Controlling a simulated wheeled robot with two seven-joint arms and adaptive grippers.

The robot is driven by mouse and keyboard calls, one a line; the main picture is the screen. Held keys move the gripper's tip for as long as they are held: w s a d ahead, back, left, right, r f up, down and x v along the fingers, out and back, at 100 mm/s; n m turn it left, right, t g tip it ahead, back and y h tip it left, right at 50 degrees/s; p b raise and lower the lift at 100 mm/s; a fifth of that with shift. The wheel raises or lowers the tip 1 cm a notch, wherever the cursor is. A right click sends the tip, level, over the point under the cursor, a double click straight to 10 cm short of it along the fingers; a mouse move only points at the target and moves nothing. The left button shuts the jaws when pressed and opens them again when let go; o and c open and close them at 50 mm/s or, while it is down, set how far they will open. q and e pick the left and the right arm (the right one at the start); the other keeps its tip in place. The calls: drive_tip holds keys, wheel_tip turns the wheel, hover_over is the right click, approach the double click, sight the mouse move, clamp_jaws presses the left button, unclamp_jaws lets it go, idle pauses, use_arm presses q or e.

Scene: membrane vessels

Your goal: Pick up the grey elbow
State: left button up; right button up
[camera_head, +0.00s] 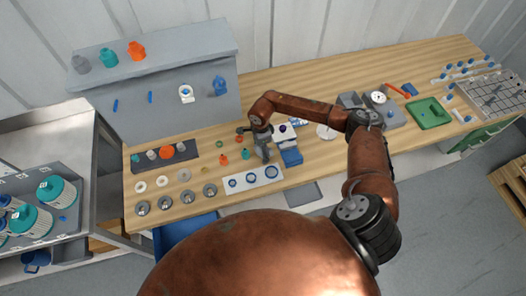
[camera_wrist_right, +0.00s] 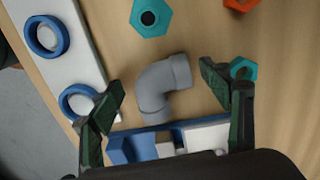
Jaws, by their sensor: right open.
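The grey elbow (camera_wrist_right: 160,88) lies on the wooden bench in the right wrist view, a bent pipe piece with its openings at two ends. My right gripper (camera_wrist_right: 162,82) is open, with one dark finger on each side of the elbow and visible gaps between. I cannot tell how far above the bench the fingertips are. In the head view my right gripper (camera_head: 263,150) points down at the bench, and the elbow cannot be told apart from it there. My left gripper is not in view.
A white board (camera_head: 267,180) with blue rings lies beside the gripper. A blue and white part (camera_wrist_right: 170,137) is close below the elbow in the wrist view. A teal hexagonal piece (camera_wrist_right: 151,16), an orange piece (camera_wrist_right: 241,4) and a small teal ring (camera_wrist_right: 243,69) lie nearby.

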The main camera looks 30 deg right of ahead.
drive_tip(key=c, duration=1.2)
drive_tip(key=shift+r, duration=0.1)
drive_tip(key=shift+c, duration=0.2)
